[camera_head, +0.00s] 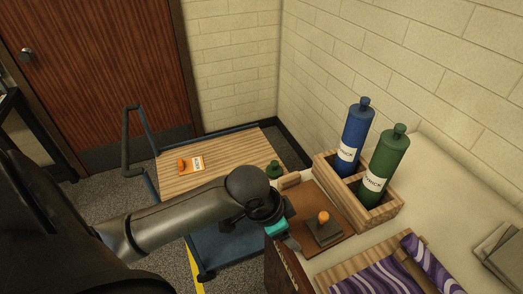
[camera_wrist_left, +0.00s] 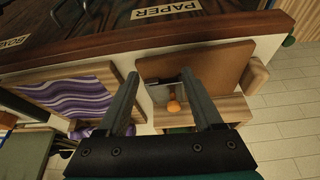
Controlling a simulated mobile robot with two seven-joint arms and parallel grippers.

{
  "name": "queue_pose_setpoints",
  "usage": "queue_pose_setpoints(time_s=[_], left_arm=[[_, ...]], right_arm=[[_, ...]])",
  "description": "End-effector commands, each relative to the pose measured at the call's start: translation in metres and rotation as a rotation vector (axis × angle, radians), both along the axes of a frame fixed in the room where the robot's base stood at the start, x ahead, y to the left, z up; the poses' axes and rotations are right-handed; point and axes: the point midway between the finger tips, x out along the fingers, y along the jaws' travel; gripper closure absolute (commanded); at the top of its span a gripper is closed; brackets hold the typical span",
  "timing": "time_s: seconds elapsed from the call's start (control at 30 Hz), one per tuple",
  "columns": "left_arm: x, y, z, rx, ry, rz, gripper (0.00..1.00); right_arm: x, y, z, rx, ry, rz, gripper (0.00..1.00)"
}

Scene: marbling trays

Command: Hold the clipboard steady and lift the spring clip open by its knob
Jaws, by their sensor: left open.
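The brown clipboard (camera_head: 304,198) lies flat on the light counter, near its edge. Its dark spring clip (camera_head: 325,234) carries an orange knob (camera_head: 323,216). My left gripper (camera_head: 291,241) is at the clipboard's left edge in the head view, close to the clip. In the left wrist view the gripper (camera_wrist_left: 159,75) is open with nothing between its fingers. The orange knob (camera_wrist_left: 173,106) and the clip (camera_wrist_left: 163,91) appear beyond the gap, with the clipboard (camera_wrist_left: 215,62) behind the right finger. I cannot tell whether a finger touches the clipboard. My right gripper is not in view.
A wooden caddy (camera_head: 398,207) with a blue bottle (camera_head: 355,138) and a green bottle (camera_head: 385,163) stands behind the clipboard. A tray with purple marbled paper (camera_head: 371,276) lies at the front right. A cart (camera_head: 224,152) with an orange packet (camera_head: 190,164) stands left of the counter.

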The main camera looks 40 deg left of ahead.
Motion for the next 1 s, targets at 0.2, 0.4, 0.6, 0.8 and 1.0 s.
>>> queue_pose_setpoints(time_s=[0.2,0.4,0.6,0.8,1.0], left_arm=[[0.051,0.063,0.036,0.035,0.012,-0.009,0.32],[0.079,0.114,0.077,0.029,0.016,0.065,0.32],[0.088,0.137,0.098,0.013,0.013,0.115,0.32],[0.095,0.135,0.084,0.006,0.012,0.12,0.32],[0.107,0.128,0.048,0.007,0.015,0.119,0.32]], right_arm=[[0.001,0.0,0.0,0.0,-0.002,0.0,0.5],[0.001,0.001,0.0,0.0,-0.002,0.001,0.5],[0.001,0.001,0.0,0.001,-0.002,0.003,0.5],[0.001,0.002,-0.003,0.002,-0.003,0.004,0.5],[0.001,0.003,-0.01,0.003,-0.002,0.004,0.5]])
